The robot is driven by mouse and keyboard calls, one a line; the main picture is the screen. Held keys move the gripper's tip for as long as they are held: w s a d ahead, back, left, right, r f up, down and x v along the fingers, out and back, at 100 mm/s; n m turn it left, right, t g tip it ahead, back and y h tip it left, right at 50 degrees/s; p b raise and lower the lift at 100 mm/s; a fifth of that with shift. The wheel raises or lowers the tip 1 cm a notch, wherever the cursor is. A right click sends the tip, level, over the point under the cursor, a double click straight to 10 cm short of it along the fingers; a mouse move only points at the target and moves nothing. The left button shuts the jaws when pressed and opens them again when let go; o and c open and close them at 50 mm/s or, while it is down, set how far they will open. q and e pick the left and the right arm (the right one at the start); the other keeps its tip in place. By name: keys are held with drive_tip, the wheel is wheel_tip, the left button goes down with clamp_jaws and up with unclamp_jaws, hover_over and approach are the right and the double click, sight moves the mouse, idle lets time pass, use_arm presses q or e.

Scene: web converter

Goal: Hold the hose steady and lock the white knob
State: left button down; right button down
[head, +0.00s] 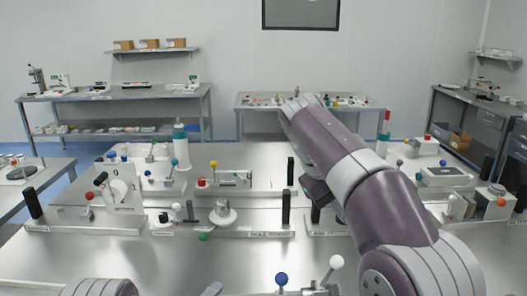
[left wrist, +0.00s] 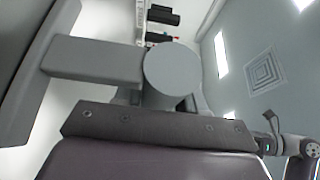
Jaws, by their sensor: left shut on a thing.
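A white ball knob (head: 336,262) tops a short lever at the near edge of the bench, with a blue ball (head: 281,279) to its left. In the left wrist view, the dark body of my left gripper (left wrist: 155,125) lies across the bottom, and it is shut on a grey round part (left wrist: 172,70). I cannot tell whether this part is the hose; no hose is clearly visible. My right gripper (head: 318,192) shows only as a dark shape beside my purple arm, over the middle of the bench; its jaws are hidden.
A steel bench (head: 150,252) carries several labelled fixtures. Black posts (head: 286,207) stand along a long plate. A white-and-teal bottle (head: 180,145) stands behind them, and a control box (head: 444,176) is at right. The front left of the bench is fairly clear.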

use_arm(q)
drive_tip(key=c, duration=0.6)
unclamp_jaws()
drive_tip(key=shift+s+f, duration=0.1)
drive_tip(key=shift+f, duration=0.25)
drive_tip(key=shift+o, duration=0.2)
drive_tip(key=shift+r, duration=0.15)
drive_tip(key=v, duration=1.1)
drive_tip(key=shift+s+a, duration=0.2)
drive_tip(key=shift+s, duration=0.15)
